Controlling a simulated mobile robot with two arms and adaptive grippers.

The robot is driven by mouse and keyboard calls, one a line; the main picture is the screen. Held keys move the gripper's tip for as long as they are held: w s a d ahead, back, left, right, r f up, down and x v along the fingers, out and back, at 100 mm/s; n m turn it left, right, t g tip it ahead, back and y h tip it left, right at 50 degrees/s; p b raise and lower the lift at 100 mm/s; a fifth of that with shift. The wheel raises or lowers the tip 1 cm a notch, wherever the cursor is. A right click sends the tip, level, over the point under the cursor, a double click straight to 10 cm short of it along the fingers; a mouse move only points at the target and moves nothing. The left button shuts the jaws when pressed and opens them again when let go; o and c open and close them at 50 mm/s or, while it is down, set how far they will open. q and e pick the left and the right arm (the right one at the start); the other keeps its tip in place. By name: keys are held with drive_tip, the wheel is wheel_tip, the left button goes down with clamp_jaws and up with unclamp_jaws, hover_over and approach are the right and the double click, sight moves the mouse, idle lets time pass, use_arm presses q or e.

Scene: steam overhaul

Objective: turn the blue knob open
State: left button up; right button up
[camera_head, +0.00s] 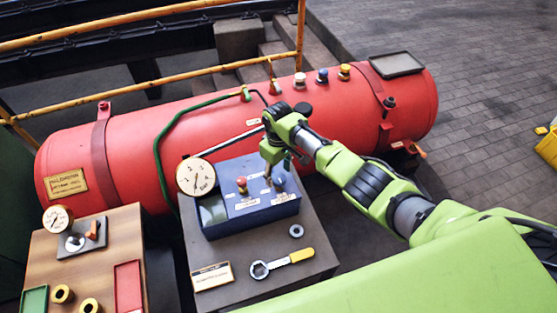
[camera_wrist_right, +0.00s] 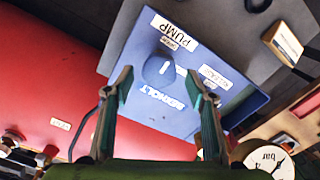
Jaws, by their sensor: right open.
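A blue knob (camera_head: 279,181) sits on the right of the top panel of a blue pump box (camera_head: 222,221). In the right wrist view the round blue knob (camera_wrist_right: 158,70) has a short white mark and lies beside a label reading PUMP. My right gripper (camera_head: 276,163) is open and points down just above this knob. In the right wrist view its fingertips (camera_wrist_right: 160,82) appear on either side of the knob, apart from it. My left gripper is not in view.
A yellow-handled wrench (camera_head: 288,261) and a nut (camera_head: 296,231) lie in front. A wooden bench (camera_head: 105,245) stands left. White and yellow knobs are on the tank.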

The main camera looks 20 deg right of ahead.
sight(279, 178)
wheel_tip(279, 178, up, 10)
drive_tip(key=shift+r, duration=0.15)
idle(0.6)
